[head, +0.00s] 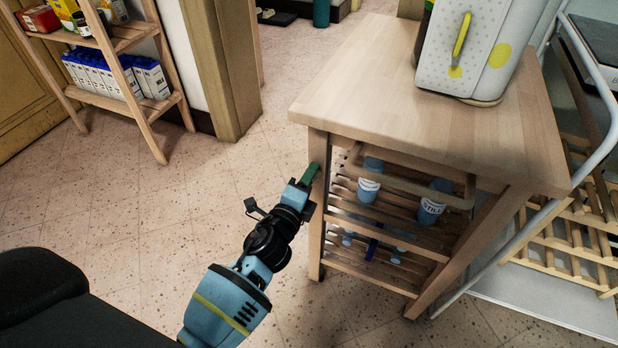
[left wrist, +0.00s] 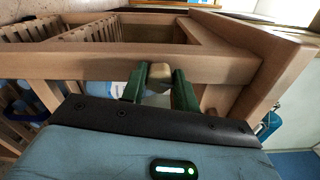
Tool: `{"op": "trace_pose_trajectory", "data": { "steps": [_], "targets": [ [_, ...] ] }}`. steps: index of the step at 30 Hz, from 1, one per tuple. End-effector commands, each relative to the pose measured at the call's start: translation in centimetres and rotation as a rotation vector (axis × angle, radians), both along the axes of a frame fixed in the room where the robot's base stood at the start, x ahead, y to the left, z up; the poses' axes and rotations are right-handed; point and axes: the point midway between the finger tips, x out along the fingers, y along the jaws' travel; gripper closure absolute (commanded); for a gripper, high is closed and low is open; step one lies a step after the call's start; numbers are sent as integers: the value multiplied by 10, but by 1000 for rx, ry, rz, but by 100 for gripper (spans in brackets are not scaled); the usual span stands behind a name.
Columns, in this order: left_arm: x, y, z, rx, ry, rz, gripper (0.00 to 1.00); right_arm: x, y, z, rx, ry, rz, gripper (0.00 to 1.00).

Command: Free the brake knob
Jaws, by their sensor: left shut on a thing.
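A wooden trolley (head: 432,75) with slatted shelves stands at the right of the head view. My left gripper (head: 310,173) is at the trolley's near left leg, just below the top. In the left wrist view, its two green fingers (left wrist: 158,88) are shut on a small light wooden knob (left wrist: 160,73) at a wooden bar of the frame. The knob is hidden in the head view, and I cannot tell how far it is turned or pulled. My right gripper is not in view.
A white dotted appliance (head: 487,55) stands on the trolley top. A wooden shelf (head: 118,103) with boxes stands at the upper left. A metal-framed rack (head: 585,215) is close on the right. The floor left of the trolley is clear.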

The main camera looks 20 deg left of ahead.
Motion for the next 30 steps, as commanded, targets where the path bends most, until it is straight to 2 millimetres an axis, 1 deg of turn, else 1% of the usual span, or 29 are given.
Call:
{"op": "trace_pose_trajectory", "data": {
  "steps": [6,12,29,30],
  "targets": [
    [0,0,0,-124,4,1,93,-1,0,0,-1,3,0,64],
    [0,1,-1,-186,6,1,93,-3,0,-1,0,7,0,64],
    [0,1,-1,-212,7,1,93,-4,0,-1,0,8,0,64],
    [0,1,-1,-211,7,1,65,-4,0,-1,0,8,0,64]
  ]
}}
